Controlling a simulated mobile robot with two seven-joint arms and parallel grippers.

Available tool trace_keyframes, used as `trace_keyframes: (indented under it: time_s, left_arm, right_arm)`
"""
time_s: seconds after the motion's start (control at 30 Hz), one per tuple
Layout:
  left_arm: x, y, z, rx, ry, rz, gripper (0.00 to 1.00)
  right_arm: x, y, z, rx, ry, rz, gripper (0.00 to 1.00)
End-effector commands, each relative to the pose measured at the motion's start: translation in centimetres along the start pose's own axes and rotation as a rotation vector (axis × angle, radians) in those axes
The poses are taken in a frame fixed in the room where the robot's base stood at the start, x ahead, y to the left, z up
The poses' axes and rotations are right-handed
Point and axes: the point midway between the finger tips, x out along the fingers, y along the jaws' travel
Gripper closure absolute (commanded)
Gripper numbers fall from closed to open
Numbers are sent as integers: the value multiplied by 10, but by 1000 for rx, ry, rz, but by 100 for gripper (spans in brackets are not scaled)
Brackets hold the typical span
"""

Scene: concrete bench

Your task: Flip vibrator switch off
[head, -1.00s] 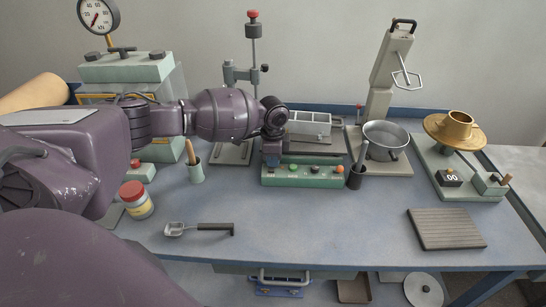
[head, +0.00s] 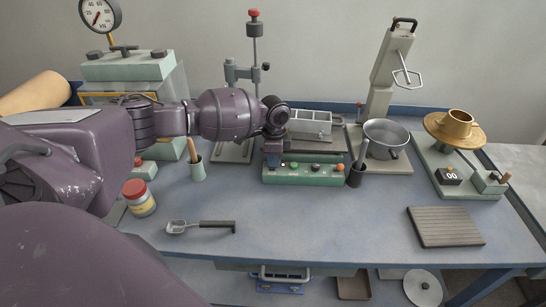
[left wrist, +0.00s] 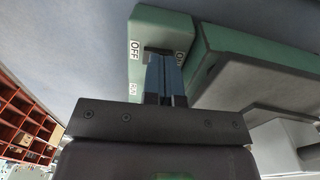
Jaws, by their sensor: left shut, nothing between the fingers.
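My left gripper (head: 272,160) points down at the left end of this box. In the left wrist view the shut, empty fingers (left wrist: 160,58) reach onto the green box (left wrist: 150,22), at a dark switch recess (left wrist: 150,50) beside an OFF label (left wrist: 135,50). The fingers hide most of the switch, so its position and any contact cannot be told. My right gripper is not in view.
A metal mould (head: 310,124) sits behind the control box. A scoop (head: 200,226) and a ribbed plate (head: 445,227) lie in front. The front middle of the bench is clear.

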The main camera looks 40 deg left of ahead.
Motion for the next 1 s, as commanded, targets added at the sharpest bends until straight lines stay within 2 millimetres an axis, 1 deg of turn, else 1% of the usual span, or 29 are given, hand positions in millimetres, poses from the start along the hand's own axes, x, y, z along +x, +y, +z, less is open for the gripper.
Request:
trace_keyframes:
  time_s: [0.03,0.27,0.8,0.93,1.0]
  left_arm:
    - [-2,2,0,0,1,-1,100]
    - [-4,6,0,0,1,-2,100]
    - [-3,6,0,-1,0,-1,100]
    - [-21,10,0,-1,3,-4,100]
    - [-28,13,-1,-2,3,-4,100]
  right_arm:
    - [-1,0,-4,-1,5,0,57]
    - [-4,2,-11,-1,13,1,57]
    - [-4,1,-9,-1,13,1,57]
    - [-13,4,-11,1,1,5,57]
    - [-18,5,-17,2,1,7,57]
